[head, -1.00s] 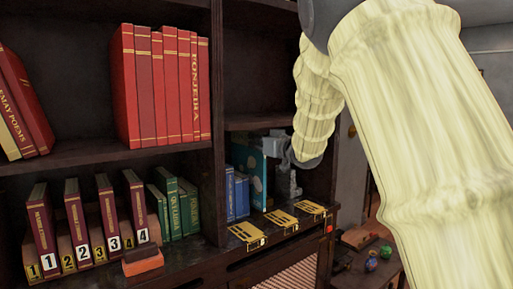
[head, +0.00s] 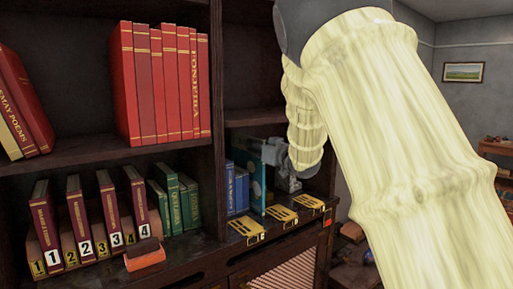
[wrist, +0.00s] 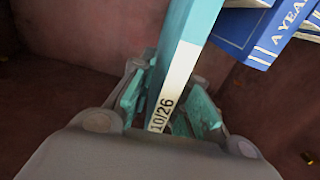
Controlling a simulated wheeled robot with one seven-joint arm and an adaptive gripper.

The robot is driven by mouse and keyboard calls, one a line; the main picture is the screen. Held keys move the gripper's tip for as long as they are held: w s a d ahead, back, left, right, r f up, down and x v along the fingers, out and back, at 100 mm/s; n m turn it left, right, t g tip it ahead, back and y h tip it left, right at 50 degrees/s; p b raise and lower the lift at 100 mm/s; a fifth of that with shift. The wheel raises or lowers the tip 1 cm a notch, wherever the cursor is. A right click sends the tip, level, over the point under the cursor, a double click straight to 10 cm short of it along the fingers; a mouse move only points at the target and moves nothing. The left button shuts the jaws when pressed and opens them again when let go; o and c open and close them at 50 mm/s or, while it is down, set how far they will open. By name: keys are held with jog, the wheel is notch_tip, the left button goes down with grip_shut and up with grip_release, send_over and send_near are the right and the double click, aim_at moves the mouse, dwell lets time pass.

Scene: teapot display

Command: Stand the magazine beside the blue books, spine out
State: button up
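The magazine has a teal cover and a white spine marked 10/26. In the wrist view the magazine (wrist: 176,80) runs between the fingers of my gripper (wrist: 172,92), its spine facing the wrist camera. The fingers look closed around it, with the pads near its two sides. In the head view the magazine (head: 256,184) stands roughly upright in the lower right compartment, just right of the blue books (head: 238,190). My gripper (head: 285,165) is at its right side, partly hidden by my arm. The blue books (wrist: 255,35) also show at upper right of the wrist view, close to the magazine.
Yellow labelled cards (head: 283,217) lie along the shelf edge in front of the compartment. A divider (head: 217,120) separates it from the green books (head: 175,203) on the left. Red books (head: 165,80) stand above. Bare shelf space lies right of the magazine.

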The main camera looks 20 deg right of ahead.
jog(key=shift+o, duration=0.6)
jog(key=shift+r, duration=0.1)
jog(key=b+v, duration=0.5)
jog(key=v, duration=0.7)
jog(key=shift+r, duration=0.1)
